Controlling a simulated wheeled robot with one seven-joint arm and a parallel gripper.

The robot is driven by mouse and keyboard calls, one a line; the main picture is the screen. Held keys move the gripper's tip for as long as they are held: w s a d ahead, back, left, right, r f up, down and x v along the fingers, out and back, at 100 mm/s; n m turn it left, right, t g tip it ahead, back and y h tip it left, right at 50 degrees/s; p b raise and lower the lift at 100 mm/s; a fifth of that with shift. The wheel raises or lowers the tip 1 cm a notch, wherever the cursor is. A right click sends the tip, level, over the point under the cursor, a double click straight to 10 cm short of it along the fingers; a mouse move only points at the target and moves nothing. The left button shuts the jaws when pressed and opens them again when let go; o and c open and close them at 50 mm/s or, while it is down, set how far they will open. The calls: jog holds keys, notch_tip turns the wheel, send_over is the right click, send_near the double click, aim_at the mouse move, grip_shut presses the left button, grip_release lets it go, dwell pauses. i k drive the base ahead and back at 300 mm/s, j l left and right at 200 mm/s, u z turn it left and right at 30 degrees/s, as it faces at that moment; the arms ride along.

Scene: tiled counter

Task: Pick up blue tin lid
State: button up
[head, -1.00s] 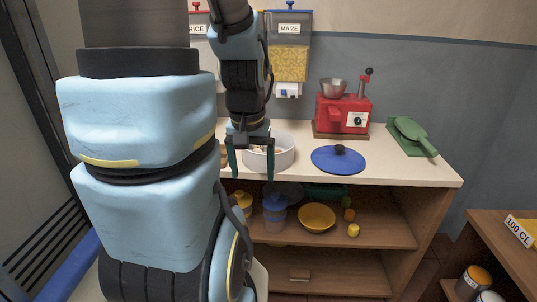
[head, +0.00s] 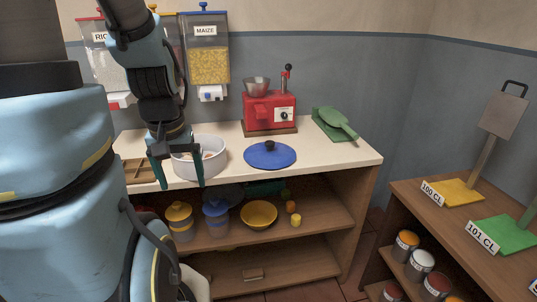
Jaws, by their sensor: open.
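The blue tin lid (head: 265,157) lies flat on the cream counter (head: 340,153). It is a round blue disc with a dark knob on top. My gripper (head: 180,185) is open and points down at the counter's front, left of the lid and clear of it. Its fingers show in front of a round white tin (head: 210,170), which is open at the top with something pale inside. The gripper appears empty.
A red mill (head: 268,112) stands behind the lid, and a green scoop-like object (head: 335,124) lies at the back right. Maize dispenser (head: 206,60) hangs on the wall. Shelves below hold a yellow bowl (head: 259,214) and blue jar (head: 216,217). Counter right of the lid is clear.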

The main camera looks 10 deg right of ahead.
aim_at(270, 154)
jog(key=i+l+u, duration=0.1)
jog(key=l+u, duration=0.7)
jog(key=l, duration=0.2)
